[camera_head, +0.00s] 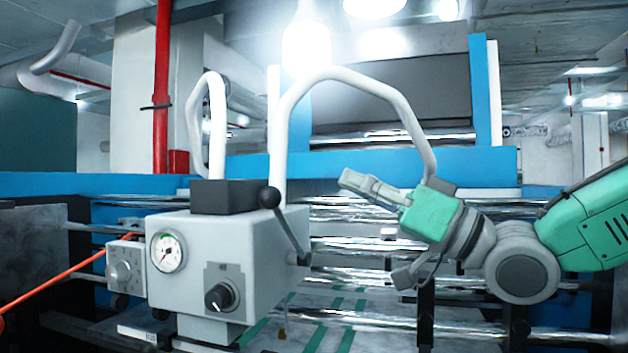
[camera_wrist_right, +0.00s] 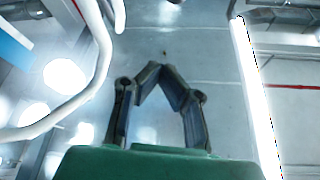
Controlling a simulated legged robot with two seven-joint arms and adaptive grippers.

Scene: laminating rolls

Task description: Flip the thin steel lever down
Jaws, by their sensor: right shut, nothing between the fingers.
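The thin steel lever (camera_head: 287,232) is on the right side of a light grey control box (camera_head: 205,290). It slants up and to the left from its pivot to a black ball knob (camera_head: 270,197), so the knob end is raised. My right gripper (camera_head: 345,180) is to the right of the knob and a little higher in the head view, apart from it, pointing left. Its fingers meet at the tips in the right wrist view (camera_wrist_right: 160,68), with nothing between them. The lever is not visible in the wrist view. My left gripper is not in view.
A bent white tube rail (camera_head: 350,78) arches behind and above the box, close to my right gripper. The box carries a pressure gauge (camera_head: 168,252) and a black knob (camera_head: 218,296). Shiny rollers (camera_head: 400,325) run across behind. An orange-red line (camera_head: 60,281) crosses the lower left.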

